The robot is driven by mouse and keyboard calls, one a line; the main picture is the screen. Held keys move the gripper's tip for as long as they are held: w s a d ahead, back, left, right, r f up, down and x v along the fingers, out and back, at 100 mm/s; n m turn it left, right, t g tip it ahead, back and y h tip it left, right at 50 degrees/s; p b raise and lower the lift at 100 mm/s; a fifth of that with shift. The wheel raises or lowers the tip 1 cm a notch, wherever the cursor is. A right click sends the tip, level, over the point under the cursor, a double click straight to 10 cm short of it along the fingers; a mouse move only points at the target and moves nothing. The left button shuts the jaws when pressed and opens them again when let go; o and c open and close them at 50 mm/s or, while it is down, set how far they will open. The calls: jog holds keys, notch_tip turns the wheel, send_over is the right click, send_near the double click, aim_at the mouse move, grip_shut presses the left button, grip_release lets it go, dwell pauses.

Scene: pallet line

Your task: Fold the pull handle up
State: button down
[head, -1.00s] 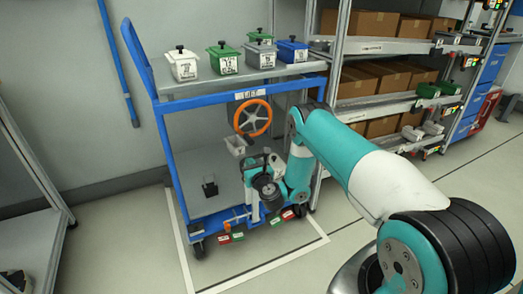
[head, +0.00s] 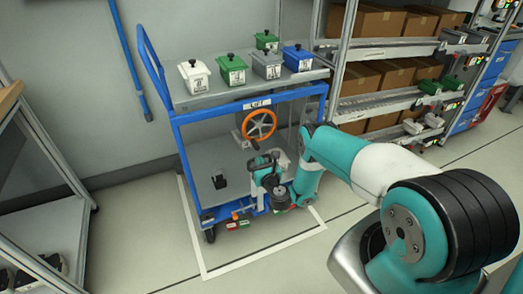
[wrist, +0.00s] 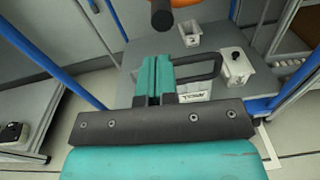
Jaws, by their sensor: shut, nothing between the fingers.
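A blue-framed trolley (head: 172,130) stands ahead in the head view. A dark loop, which looks like the pull handle (wrist: 219,62), shows in the wrist view just right of my fingers. Its near end is hidden behind them, and I cannot tell whether they touch it. In the head view my arm hides that part of the trolley's front, so the handle's tilt is unclear. My gripper (wrist: 154,77) has its two teal fingers together, with nothing seen between them. In the head view my gripper (head: 257,162) is low at the trolley's front, below the orange handwheel (head: 259,125).
Several lidded boxes stand on the trolley's top shelf (head: 215,98). A black knob (wrist: 162,16) shows at the top of the wrist view. A rack with cartons (head: 385,75) stands at the right, and a grey rack (head: 45,130) at the left.

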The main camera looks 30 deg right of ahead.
jog(key=shift+s+a+r+p, duration=0.1)
jog(key=shift+s+r+p, duration=0.5)
jog(key=shift+p, duration=0.6)
jog(key=shift+s+a+r+p, duration=0.1)
jog(key=shift+s+r+p, duration=0.15)
jog(key=shift+r+p, duration=0.75)
jog(key=shift+f, duration=0.25)
